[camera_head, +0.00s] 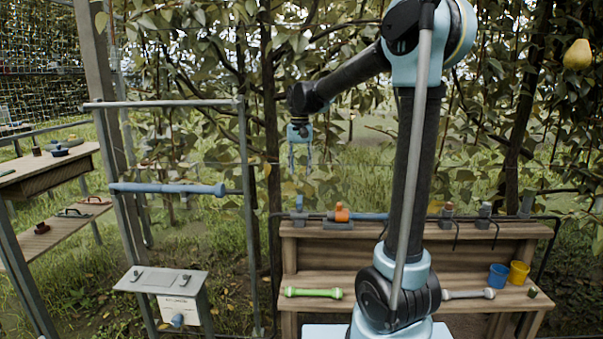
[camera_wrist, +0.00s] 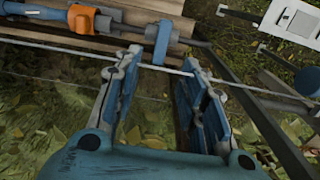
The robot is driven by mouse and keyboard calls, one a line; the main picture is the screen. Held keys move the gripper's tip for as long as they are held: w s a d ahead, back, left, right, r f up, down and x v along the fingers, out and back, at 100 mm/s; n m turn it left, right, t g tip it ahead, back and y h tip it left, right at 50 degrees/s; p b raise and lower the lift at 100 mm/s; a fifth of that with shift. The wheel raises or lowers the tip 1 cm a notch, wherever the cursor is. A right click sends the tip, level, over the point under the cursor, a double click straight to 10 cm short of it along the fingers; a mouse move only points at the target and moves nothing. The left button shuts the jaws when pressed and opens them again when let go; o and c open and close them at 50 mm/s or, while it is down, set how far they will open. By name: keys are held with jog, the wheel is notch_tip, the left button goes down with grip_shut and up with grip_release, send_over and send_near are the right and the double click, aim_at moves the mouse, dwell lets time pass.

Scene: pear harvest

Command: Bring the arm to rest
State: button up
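My gripper (camera_head: 300,168) hangs at the end of my raised arm, left of the arm's upright part, with its fingers pointing down. It is in the air above the back of the wooden bench (camera_head: 460,282). In the wrist view the two blue and grey fingers (camera_wrist: 160,65) stand apart, with nothing held between them. A thin wire (camera_wrist: 85,53) crosses the wrist view near the fingertips; I cannot tell how far it is from them.
The bench carries a blue pipe with an orange valve (camera_head: 342,214), a green tool (camera_head: 312,293), a blue cup (camera_head: 498,276) and a yellow cup (camera_head: 519,272). A metal frame (camera_head: 247,200) stands left. A pear (camera_head: 577,54) hangs upper right. Branches and leaves surround my arm.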

jog(key=s+d+f+t, duration=0.1)
jog(key=s+d+f, duration=0.4)
jog(key=s+d, duration=0.55)
jog(key=s+d+f+t, duration=0.1)
jog(key=s+d+f, duration=0.3)
jog(key=s+d, duration=0.65)
jog(key=s+f, duration=0.8)
jog(key=s, duration=0.2)
jog(key=shift+s+d+f+n, duration=0.2)
jog(key=shift+f+n, duration=0.1)
jog(key=shift+n, duration=0.1)
jog(key=shift+w+f, duration=0.2)
jog(key=shift+w, duration=0.3)
